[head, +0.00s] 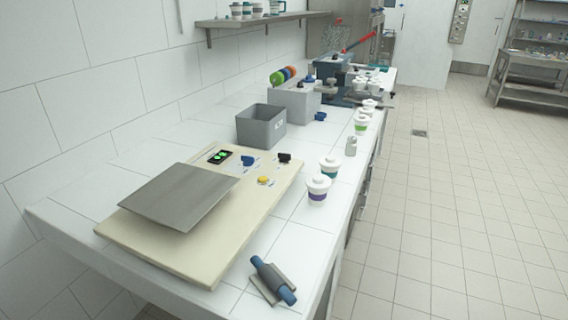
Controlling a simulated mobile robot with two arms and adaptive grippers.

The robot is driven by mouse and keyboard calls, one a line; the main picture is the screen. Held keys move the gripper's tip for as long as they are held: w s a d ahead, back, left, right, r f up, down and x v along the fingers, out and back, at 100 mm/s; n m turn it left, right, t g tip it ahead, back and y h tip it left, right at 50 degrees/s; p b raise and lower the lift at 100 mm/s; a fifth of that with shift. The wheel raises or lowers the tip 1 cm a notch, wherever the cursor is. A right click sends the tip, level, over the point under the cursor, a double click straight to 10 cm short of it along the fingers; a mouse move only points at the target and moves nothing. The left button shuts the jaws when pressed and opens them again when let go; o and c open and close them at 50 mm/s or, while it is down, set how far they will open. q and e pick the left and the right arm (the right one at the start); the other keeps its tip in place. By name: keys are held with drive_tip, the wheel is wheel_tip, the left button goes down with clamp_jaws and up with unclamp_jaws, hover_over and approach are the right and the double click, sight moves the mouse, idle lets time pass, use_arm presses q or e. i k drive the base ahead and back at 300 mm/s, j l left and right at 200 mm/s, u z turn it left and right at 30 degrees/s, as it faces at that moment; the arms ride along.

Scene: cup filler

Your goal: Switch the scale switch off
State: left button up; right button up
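A cream scale board (262,213) lies on the white counter, with a grey metal weighing plate (180,194) on it. The plate is empty. At the board's far end are a small black display (219,156) with lit green marks, a blue knob or switch (248,160), a black switch (285,157) and a yellow button (264,180). I cannot tell which of these is the scale switch, nor read their positions. Neither of my grippers is in view.
A grey bin (261,128) stands beyond the board. Lidded cups (318,190) and a small grey weight-like object (351,146) line the right edge. A blue-handled roller on a grey holder (273,280) is at the near edge. A machine with a red lever (358,43) stands far back.

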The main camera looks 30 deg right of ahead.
sight(284, 157)
drive_tip(key=i+l+u, duration=0.1)
drive_tip(key=l, duration=0.25)
drive_tip(key=i+l+u, duration=0.1)
drive_tip(key=l, duration=0.25)
drive_tip(key=i+l+u, duration=0.1)
drive_tip(key=l, duration=0.25)
drive_tip(key=l+u, duration=0.15)
drive_tip(key=l, duration=0.25)
drive_tip(key=k+l+u, duration=0.15)
drive_tip(key=l, duration=0.25)
